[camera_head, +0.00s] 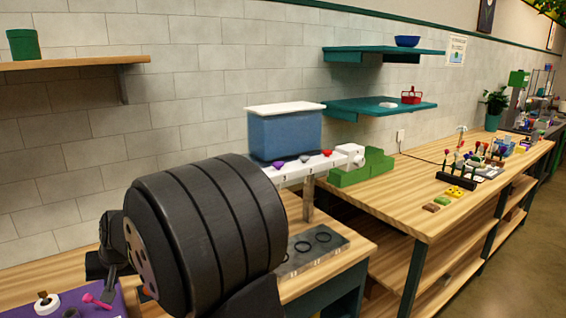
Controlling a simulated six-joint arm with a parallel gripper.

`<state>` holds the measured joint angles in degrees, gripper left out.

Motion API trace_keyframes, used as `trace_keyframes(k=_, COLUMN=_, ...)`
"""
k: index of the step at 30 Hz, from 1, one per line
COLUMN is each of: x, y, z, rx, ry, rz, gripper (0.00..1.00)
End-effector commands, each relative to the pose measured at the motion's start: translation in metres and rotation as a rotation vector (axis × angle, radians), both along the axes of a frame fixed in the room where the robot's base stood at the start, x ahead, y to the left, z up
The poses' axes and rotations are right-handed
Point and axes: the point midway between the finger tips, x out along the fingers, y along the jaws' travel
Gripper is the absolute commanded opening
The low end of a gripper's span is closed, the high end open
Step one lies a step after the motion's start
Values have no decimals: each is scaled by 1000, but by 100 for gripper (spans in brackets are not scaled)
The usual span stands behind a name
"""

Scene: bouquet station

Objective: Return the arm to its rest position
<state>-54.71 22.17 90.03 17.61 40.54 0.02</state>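A large dark ribbed link of my arm (205,235) fills the lower middle of the view, close to the camera. Small black parts (112,245) show at its left, above the left bench. I cannot tell whether these parts belong to my gripper. No fingertips show clearly, so whether the gripper is open, shut or holding anything is not visible. The arm hides part of the bench behind it.
A purple mat (75,295) with small items lies at the lower left. Behind the arm stand a blue bin with a white lid (285,132), a white numbered rack (310,168) and a grey ringed tray (312,250). Green blocks (360,168) sit on the right bench.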

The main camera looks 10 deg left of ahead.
Motion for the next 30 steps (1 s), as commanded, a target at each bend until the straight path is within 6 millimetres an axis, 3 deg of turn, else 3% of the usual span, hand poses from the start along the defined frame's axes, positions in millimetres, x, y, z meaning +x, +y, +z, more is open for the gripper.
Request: trace_keyframes(k=30, x=-1, y=0, z=0, rx=4, ry=3, rz=3, gripper=0)
